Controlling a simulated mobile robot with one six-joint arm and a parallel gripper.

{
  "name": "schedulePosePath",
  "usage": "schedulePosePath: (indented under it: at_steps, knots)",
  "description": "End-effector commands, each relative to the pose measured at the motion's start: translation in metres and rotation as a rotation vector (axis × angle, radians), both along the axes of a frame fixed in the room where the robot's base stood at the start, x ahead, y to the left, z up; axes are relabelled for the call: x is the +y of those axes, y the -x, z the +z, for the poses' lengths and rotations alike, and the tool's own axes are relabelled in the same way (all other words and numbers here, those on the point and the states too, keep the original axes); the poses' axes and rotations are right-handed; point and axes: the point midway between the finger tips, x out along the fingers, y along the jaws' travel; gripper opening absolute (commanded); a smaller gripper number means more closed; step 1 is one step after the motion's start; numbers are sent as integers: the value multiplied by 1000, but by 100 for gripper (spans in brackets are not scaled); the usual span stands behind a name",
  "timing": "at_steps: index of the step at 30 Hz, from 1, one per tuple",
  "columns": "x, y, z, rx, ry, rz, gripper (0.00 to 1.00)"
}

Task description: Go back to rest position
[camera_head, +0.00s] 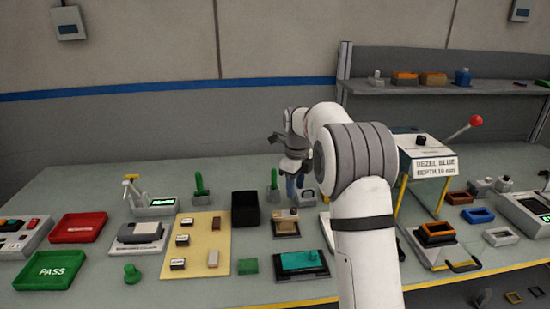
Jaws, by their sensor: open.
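My gripper (289,154) is dark grey and sits at the end of my white and grey arm, near the middle of the view. It is above the back half of the grey-green workbench (90,180), over a small stand with a blue-handled item (291,189). I see nothing held between its fingers. The gap between the fingers is small in this view, and my arm hides part of the bench behind and below it.
A yellow board (205,262) with small parts, a black bin (245,209) and a teal-topped fixture (302,264) stand near the gripper. A press with a red-knobbed lever (475,121) stands at right. Green PASS (50,270) and red (78,227) trays lie left. The air above the left bench is clear.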

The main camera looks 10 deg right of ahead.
Motion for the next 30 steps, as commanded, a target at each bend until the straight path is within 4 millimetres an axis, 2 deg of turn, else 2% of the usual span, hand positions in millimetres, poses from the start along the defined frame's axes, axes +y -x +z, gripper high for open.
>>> schedulePosePath:
  at_steps: [5,6,12,15,20,24,27,30]
  knots:
    - [-1,50,37,-42,9,324,43]
    - [-1,65,45,-52,14,418,43]
    - [-1,142,70,-98,53,891,43]
    - [-1,183,76,-116,82,1126,43]
    - [-2,249,74,-137,141,1502,43]
    - [-2,304,62,-145,203,1820,43]
    - [-2,336,51,-143,244,2009,43]
    - [-2,358,41,-137,276,2147,43]
